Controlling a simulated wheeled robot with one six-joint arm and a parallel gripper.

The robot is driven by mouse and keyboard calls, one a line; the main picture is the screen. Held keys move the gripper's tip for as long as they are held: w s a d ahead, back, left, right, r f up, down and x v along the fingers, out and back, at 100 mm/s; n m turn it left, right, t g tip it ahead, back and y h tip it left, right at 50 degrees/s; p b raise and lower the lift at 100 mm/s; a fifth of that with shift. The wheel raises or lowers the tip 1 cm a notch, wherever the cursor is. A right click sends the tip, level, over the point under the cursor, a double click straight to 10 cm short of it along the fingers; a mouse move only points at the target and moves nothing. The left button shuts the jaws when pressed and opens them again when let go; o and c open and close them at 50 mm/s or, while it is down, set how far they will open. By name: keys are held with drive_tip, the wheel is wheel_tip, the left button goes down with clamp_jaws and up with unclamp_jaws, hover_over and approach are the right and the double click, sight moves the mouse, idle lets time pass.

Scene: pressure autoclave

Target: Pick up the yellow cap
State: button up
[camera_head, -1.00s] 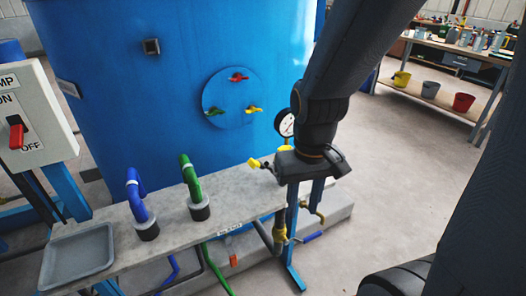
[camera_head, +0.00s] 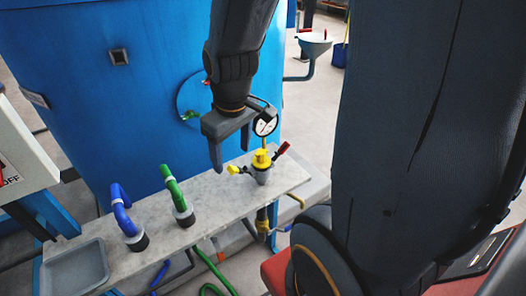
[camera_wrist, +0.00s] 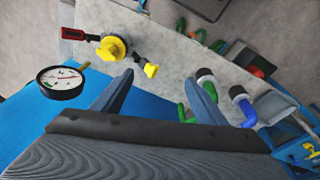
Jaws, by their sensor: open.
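The yellow cap (camera_head: 262,158) sits on top of a small metal fitting at the right part of the grey bench. It also shows in the wrist view (camera_wrist: 112,48), at the upper left. My gripper (camera_head: 231,158) is open and empty, fingers pointing down, above the bench and left of the cap in the head view. In the wrist view my fingertips (camera_wrist: 160,80) are spread, and the cap lies beyond the left finger, outside the gap. A yellow lever (camera_wrist: 152,70) and a red lever (camera_head: 283,149) stick out from the fitting.
A pressure gauge (camera_head: 265,124) stands just behind the cap, close to my gripper. Green (camera_head: 177,194) and blue (camera_head: 126,210) bent pipes rise from the bench to the left. A grey tray (camera_head: 76,268) lies at the bench's left end. The big blue tank (camera_head: 90,100) is behind.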

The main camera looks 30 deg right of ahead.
drive_tip(key=w+d+n, duration=0.2)
drive_tip(key=d+n, duration=0.2)
drive_tip(key=n, duration=0.3)
drive_tip(key=n+g, duration=0.2)
drive_tip(key=n, duration=1)
hover_over(261, 152)
drive_tip(key=shift+a+f, duration=0.15)
drive_tip(key=shift+f, duration=1)
drive_tip(key=shift+f+p, duration=1.1)
drive_tip(key=shift+f, duration=2.4)
drive_tip(key=c, duration=1.1)
drive_tip(key=shift+c, duration=0.2)
drive_tip(key=shift+r, duration=0.15)
